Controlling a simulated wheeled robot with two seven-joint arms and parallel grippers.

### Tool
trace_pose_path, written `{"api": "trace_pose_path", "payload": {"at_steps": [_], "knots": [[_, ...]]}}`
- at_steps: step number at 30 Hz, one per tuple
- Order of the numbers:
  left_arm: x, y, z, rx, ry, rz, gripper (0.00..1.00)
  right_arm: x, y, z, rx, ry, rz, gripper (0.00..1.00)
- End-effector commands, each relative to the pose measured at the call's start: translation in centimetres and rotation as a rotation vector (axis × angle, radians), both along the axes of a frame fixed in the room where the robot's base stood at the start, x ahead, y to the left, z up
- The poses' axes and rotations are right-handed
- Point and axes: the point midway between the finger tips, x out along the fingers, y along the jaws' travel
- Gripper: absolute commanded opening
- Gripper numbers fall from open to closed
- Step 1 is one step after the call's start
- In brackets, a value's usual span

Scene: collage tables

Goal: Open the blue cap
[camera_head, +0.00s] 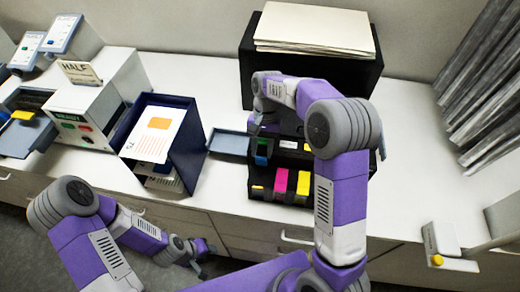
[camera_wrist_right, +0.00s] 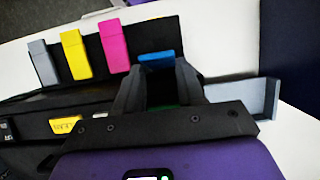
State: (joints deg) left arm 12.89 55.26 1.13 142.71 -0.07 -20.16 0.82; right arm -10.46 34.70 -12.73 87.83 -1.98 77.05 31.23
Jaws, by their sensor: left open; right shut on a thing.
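The blue cap (camera_wrist_right: 156,58) shows at the far end between the fingertips of my right gripper (camera_wrist_right: 157,76) in the right wrist view. The gripper is shut on it, and the fingers hide its sides. In the head view the blue cap (camera_head: 262,151) is at the left end of a black ink-tank unit (camera_head: 292,157), partly under my right wrist. A magenta cap (camera_wrist_right: 114,45), a yellow cap (camera_wrist_right: 76,54) and a grey cap (camera_wrist_right: 43,62) stand in a row beside it. My left gripper (camera_head: 199,262) is open and empty, low in front of the counter, away from the unit.
A grey-blue tray (camera_head: 228,143) sticks out left of the unit. A dark blue holder (camera_head: 187,150) with printed sheets stands further left. A black box (camera_head: 310,75) with paper on top is behind. The white counter (camera_head: 410,130) is clear on the right.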

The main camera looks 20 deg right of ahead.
Motion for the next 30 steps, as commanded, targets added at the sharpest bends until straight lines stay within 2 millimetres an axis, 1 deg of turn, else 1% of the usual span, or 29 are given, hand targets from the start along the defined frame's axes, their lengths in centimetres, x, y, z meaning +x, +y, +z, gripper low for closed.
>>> {"api": "trace_pose_path", "payload": {"at_steps": [1,8,9,14,23,26,30], "knots": [[0.0,0.0,-0.1,0.0,0.0,0.0,0.43,-0.3,-0.1,-0.6,-0.002,0.016,0.001,0.0],[0.0,0.0,-0.1,0.0,0.0,0.0,0.43,-0.4,0.0,-0.6,-0.003,0.018,0.002,0.0],[0.0,0.0,-0.1,0.0,0.0,0.0,0.43,-0.4,0.0,-0.6,-0.003,0.018,0.002,0.4],[0.0,0.0,-0.1,0.0,0.0,0.0,0.43,-0.3,0.0,-0.4,-0.002,0.013,0.002,0.65],[0.0,0.0,0.0,0.0,0.0,0.0,0.43,-0.1,0.1,-0.1,0.0,0.007,0.001,0.65],[0.0,0.0,-0.1,0.0,0.0,0.0,0.43,0.2,-0.1,0.6,-0.001,0.005,0.001,0.65],[0.0,0.0,-0.4,0.0,0.0,0.0,0.43,1.0,-0.5,2.6,0.0,0.004,0.001,0.65]]}}
